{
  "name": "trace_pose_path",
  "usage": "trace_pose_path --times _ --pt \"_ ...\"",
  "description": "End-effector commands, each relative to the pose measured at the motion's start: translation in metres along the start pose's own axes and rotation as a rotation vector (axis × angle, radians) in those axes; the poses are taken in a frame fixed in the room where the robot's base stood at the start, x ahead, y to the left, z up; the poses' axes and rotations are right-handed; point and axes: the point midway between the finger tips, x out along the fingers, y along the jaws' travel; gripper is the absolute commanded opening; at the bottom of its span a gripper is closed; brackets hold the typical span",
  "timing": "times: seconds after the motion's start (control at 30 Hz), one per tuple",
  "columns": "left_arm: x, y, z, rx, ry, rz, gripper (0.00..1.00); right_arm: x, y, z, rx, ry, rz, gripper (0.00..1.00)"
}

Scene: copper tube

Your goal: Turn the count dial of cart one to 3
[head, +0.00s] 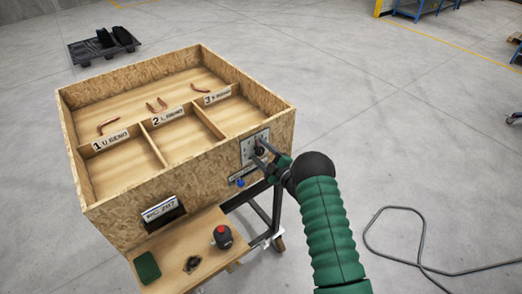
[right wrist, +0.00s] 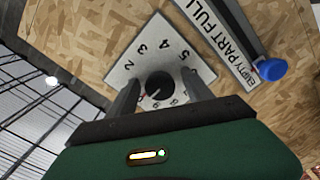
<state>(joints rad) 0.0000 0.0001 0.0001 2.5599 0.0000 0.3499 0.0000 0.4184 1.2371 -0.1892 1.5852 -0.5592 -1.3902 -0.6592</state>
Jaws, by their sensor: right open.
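The count dial is a black knob (right wrist: 158,85) on a white plate (right wrist: 137,70) numbered around its rim, fixed to the front wall of the wooden cart box (head: 205,160). In the head view the plate (head: 249,146) sits at the wall's right end. My right gripper (head: 262,153) is in front of it. In the right wrist view its open fingers stand on either side of the knob; contact cannot be told. A small mark on the knob seems to point to the lower left; the number it faces is unclear. The 3 shows at upper left. My left gripper is not in view.
A blue knob (right wrist: 273,68) sits beside an EMPTY PART FULL label (right wrist: 222,35), close to the dial. A wooden shelf (head: 207,220) below holds a black red-topped object (head: 222,237) and a green pad (head: 147,268). Copper tubes (head: 108,125) lie in the box. A cable (head: 420,252) lies right.

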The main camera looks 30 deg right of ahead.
Motion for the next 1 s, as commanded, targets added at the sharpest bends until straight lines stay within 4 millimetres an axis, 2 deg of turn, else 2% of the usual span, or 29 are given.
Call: trace_pose_path --times 0.23,0.67,1.0 --pt "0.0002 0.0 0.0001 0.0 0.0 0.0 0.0 0.0012 -0.0002 0.0011 0.001 0.0 0.0 0.58" --pt "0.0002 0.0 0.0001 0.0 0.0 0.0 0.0 0.0007 -0.0009 0.0014 0.001 -0.001 -0.002 0.02" --pt "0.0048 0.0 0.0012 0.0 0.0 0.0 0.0 0.0001 -0.0031 0.0027 0.036 -0.003 -0.004 0.0"
